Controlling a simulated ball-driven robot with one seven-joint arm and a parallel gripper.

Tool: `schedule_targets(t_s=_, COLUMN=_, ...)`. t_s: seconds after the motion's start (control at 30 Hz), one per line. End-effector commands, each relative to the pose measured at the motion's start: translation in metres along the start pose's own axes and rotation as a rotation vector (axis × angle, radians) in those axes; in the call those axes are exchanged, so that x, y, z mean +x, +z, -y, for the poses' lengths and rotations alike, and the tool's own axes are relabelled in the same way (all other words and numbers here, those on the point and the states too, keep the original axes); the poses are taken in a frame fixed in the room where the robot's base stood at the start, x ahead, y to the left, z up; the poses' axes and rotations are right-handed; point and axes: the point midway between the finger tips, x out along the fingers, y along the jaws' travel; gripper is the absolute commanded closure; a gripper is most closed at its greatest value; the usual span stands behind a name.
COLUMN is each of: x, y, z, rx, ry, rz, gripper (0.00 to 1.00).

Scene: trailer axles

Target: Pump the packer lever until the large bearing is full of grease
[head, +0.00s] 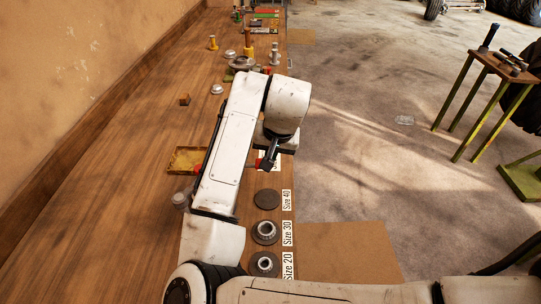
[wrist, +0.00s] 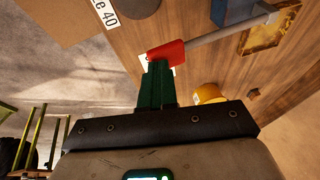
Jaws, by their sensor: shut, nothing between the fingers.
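The packer lever shows in the wrist view as a grey rod (wrist: 228,30) with a red grip (wrist: 165,52) at its end. My gripper (wrist: 157,68) has its green fingers shut and empty, with the tips right at the red grip; I cannot tell whether they touch it. In the head view my gripper (head: 268,164) is beside a small red part (head: 258,162) of the lever. My arm hides most of the packer there. I cannot make out the large bearing or its grease. The dark Size 40 disc (head: 267,199) is bare.
Bearings sit on the Size 30 disc (head: 265,232) and Size 20 disc (head: 264,264). A yellowish tray (head: 187,160) lies left of my arm. A yellow cylinder (wrist: 208,93) is near the fingers in the wrist view. A side table (head: 498,66) stands right, across open floor.

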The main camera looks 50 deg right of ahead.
Motion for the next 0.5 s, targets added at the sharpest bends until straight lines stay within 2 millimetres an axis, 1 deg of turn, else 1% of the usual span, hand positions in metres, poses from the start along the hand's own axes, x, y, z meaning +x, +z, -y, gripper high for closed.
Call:
schedule_targets(t_s=0.03, x=-0.013, y=-0.007, z=0.003, rx=0.000, ry=0.001, rz=-0.001, gripper=1.00)
schedule_targets(t_s=0.07, x=-0.015, y=-0.006, z=0.001, rx=0.002, ry=0.000, rz=-0.004, gripper=1.00)
schedule_targets(t_s=0.3, x=-0.067, y=-0.006, z=-0.003, rx=0.004, ry=-0.003, rz=-0.007, gripper=1.00)
schedule_targets(t_s=0.5, x=-0.096, y=-0.006, z=-0.004, rx=0.002, ry=-0.004, rz=-0.006, gripper=1.00)
